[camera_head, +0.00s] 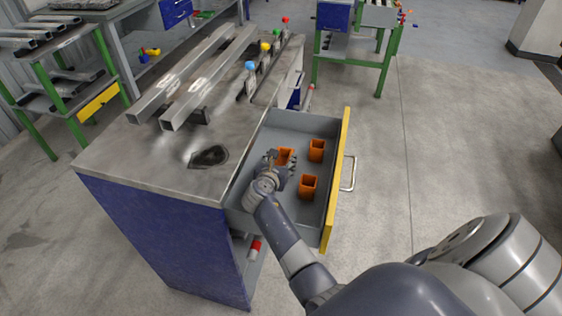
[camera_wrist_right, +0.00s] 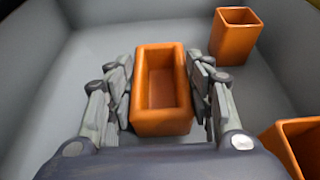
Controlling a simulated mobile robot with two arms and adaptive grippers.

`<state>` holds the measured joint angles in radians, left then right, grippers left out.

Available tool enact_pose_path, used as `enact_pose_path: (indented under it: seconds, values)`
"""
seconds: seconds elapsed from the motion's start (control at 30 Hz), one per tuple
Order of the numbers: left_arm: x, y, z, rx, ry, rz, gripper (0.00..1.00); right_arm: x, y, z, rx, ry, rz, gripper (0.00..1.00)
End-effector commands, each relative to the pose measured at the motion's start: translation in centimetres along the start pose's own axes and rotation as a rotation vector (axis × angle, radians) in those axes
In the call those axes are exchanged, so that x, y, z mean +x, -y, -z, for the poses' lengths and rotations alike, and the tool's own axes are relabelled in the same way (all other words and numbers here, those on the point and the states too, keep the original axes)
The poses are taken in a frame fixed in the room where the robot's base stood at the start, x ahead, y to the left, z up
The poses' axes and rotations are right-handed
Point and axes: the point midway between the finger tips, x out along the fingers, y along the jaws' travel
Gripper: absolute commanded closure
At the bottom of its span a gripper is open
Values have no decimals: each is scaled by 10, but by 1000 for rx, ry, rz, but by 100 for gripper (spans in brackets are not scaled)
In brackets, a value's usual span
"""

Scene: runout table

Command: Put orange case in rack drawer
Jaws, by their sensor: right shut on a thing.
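My right gripper (camera_head: 279,163) is inside the open drawer (camera_head: 295,123) with its fingers on both sides of an orange case (camera_head: 286,154). In the right wrist view the right gripper (camera_wrist_right: 160,92) is shut on this open-topped orange case (camera_wrist_right: 160,125), which shows between the fingers. I cannot tell if the case touches the drawer floor. A second orange case (camera_head: 317,150) stands upright near the drawer's yellow front. A third orange case (camera_head: 308,187) stands nearer to me. My left gripper is not in view.
The drawer's yellow front (camera_head: 338,180) has a metal handle (camera_head: 349,173). The rack's worktop (camera_head: 130,165) carries two long metal bars (camera_head: 192,85) and several coloured knobs. A green-legged table (camera_head: 357,60) stands at the back. The floor (camera_head: 450,140) right of the drawer is clear.

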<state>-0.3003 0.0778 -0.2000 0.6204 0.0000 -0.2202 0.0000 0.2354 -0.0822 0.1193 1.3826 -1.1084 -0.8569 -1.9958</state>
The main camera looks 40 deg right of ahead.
Motion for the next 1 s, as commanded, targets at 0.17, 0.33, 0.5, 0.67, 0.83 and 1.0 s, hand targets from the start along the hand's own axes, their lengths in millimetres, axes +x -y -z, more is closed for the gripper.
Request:
enact_pose_path:
  seconds: [0.17, 0.33, 0.5, 0.67, 0.83, 1.0]
  values:
    - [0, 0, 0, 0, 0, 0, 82, 0, 0, 0, -1, 1, 0, 79]
    - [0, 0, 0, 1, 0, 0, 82, 1, 0, 2, 0, 0, 0, 32]
    - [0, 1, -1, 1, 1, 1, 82, 1, 0, 2, 0, 0, 0, 32]
    - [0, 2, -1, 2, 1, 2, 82, 0, 0, 1, 0, 0, 0, 32]
    - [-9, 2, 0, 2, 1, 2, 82, -8, 0, -3, -1, -1, -1, 32]
    - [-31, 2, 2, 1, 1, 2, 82, -33, 0, -6, -2, -2, -1, 32]
